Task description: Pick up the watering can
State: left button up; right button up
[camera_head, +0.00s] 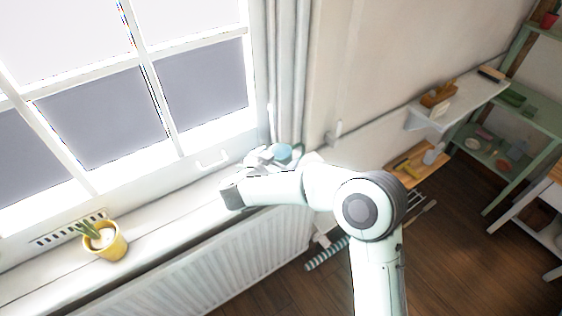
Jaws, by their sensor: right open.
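My right arm reaches up from the bottom and bends left across the window sill. Its hand, the right gripper (268,157), is over the far end of the sill beside the curtain. The gripper is open, but its fingers are small and partly hidden by my forearm. A small pale-blue object (283,152) shows right at the hand. It may be the watering can, but most of it is hidden, and I cannot tell whether the fingers touch it. My left gripper is not in view.
A white radiator (215,270) is below. A grey curtain (288,75) hangs by the hand. A wall shelf (460,103) and a green rack (535,112) are at the right.

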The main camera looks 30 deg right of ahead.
jog(key=x, duration=0.3)
jog(key=c, duration=1.3)
jog(key=shift+r, duration=0.15)
jog(key=shift+c, duration=0.2)
pick_arm(q)
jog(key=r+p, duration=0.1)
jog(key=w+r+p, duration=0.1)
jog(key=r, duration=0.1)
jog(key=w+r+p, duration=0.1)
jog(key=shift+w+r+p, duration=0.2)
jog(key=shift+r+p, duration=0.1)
jog(key=shift+p, duration=0.1)
pick_arm(e)
notch_tip(320, 180, up, 20)
jog(key=shift+a, duration=0.1)
